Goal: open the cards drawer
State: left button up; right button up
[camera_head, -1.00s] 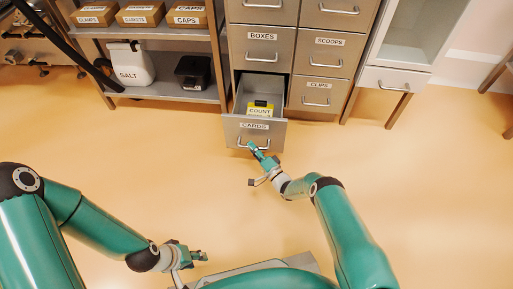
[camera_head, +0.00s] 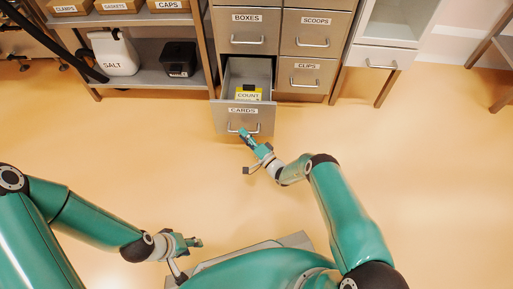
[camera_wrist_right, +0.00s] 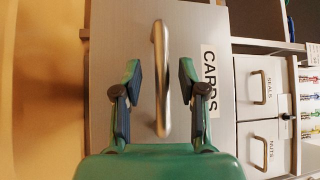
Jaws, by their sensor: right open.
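The cards drawer (camera_head: 234,118) stands pulled out of the grey cabinet, and a yellow-and-black box labelled COUNT (camera_head: 248,93) shows inside it. Its bar handle (camera_wrist_right: 160,75) is on the front, beside the CARDS label. My right gripper (camera_head: 245,134) is at the handle. In the right wrist view the open fingers of my right gripper (camera_wrist_right: 160,85) are on either side of the handle, with gaps between them and the bar. My left gripper (camera_head: 195,242) is low in the head view, away from the cabinet; its jaw opening is unclear.
Closed drawers labelled BOXES (camera_head: 247,30), SCOOPS (camera_head: 316,33) and CLIPS (camera_head: 306,75) surround the opening above and to the right. A shelf on the left holds a SALT container (camera_head: 115,54) and a black box (camera_head: 181,58). The floor before the cabinet is clear.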

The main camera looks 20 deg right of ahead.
jog(key=v, duration=1)
jog(key=shift+s, duration=0.3)
